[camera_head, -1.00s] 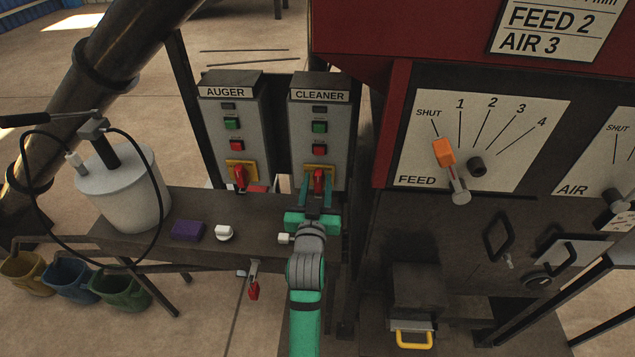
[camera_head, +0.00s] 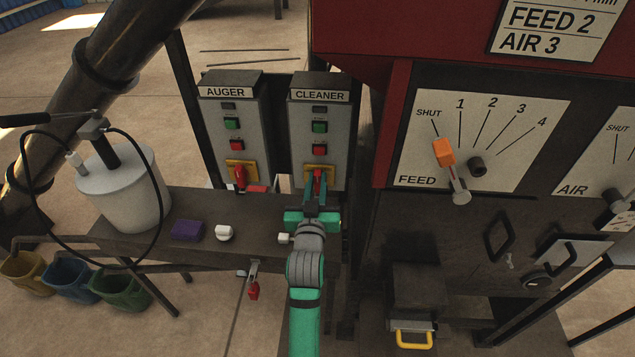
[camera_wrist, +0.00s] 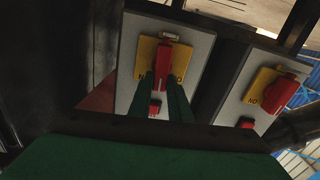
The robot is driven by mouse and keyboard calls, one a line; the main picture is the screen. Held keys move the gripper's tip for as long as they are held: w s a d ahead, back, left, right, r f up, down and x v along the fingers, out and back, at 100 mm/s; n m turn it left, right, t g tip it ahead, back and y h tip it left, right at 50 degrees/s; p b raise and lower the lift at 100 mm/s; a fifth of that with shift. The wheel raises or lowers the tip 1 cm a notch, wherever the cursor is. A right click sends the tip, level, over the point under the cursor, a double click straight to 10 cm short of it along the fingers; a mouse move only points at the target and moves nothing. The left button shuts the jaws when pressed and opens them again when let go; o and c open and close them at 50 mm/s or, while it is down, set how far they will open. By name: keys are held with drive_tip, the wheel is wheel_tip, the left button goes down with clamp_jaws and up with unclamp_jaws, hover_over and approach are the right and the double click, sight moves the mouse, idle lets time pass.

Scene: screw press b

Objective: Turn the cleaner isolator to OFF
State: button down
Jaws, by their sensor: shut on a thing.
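The cleaner box (camera_head: 336,142) stands upright right of the auger box, with a lamp, a green button and a red button. Its isolator is a red handle (camera_head: 317,177) on a yellow plate, low on the box. My gripper (camera_head: 317,190) is shut on this red handle. The wrist view, which is upside down, shows the handle (camera_wrist: 162,66) upright in the picture on its yellow plate (camera_wrist: 146,50). My green fingers (camera_wrist: 164,82) are on either side of it and partly cover the plate lettering.
The auger box (camera_head: 231,139) with its own red handle (camera_head: 240,177) is close on the left. The dark bench (camera_head: 265,213) below holds a purple block (camera_head: 187,230) and a white knob (camera_head: 224,232). The feed lever (camera_head: 444,152) and red machine are on the right.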

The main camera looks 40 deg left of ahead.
drive_tip(key=shift+s+a+f+n, duration=0.2)
drive_tip(key=shift+a+f+n, duration=0.15)
drive_tip(key=shift+n, duration=2.5)
drive_tip(key=shift+s+a+f+n, duration=0.2)
drive_tip(key=shift+f+n, duration=0.15)
drive_tip(key=shift+n, duration=2.55)
drive_tip(key=shift+s+a+f+n, duration=0.15)
drive_tip(key=shift+a+f+n, duration=0.2)
drive_tip(key=shift+n, duration=2.5)
drive_tip(key=c, duration=1.6)
unclamp_jaws()
drive_tip(key=shift+c, duration=0.2)
drive_tip(key=shift+d, duration=0.1)
drive_tip(key=v, duration=1)
drive_tip(key=shift+s+d, duration=0.25)
drive_tip(key=shift+s, duration=0.05)
